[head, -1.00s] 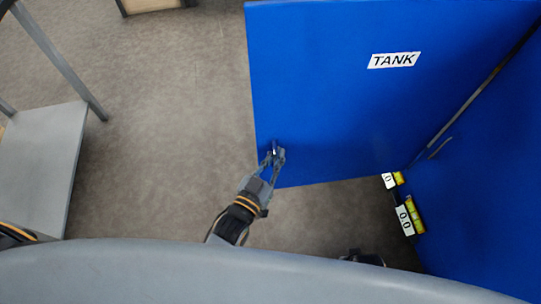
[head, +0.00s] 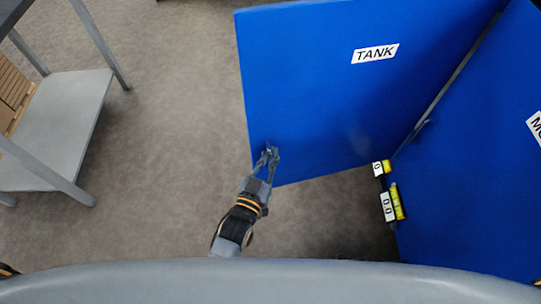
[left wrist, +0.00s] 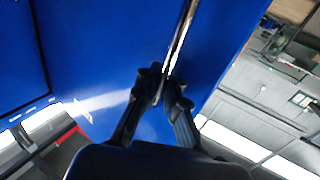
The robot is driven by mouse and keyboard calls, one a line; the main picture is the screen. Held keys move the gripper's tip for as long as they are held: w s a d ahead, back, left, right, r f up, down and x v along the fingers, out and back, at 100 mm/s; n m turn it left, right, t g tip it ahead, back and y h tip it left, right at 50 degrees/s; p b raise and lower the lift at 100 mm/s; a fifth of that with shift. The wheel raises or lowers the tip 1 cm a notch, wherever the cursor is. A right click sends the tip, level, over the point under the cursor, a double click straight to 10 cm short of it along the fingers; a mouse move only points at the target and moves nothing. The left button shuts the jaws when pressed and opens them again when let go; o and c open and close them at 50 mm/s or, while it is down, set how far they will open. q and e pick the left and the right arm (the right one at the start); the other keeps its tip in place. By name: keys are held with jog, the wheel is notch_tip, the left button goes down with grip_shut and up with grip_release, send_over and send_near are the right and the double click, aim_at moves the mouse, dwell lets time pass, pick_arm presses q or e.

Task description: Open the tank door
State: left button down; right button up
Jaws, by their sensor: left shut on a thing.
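The blue tank door (head: 330,95) with its white TANK label (head: 375,53) stands swung out from the blue cabinet (head: 470,160), with a gap of floor below its lower edge. My left gripper (head: 267,155) is at the door's lower left corner, shut on the small door handle, which the fingers mostly hide. In the left wrist view the gripper fingers (left wrist: 168,85) are close together against the blue door (left wrist: 100,60), beside a long shiny metal strip. My right gripper does not show.
A grey table with a lower shelf (head: 60,125) stands at the left, holding a wooden crate (head: 14,90). Yellow-and-white tags (head: 393,203) sit at the cabinet's edge near the hinge side. Open brown floor (head: 175,140) lies between table and door.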

pick_arm(q)
jog(key=shift+a, duration=0.3)
jog(key=c, duration=1.4)
grip_release()
jog(key=v, duration=1.2)
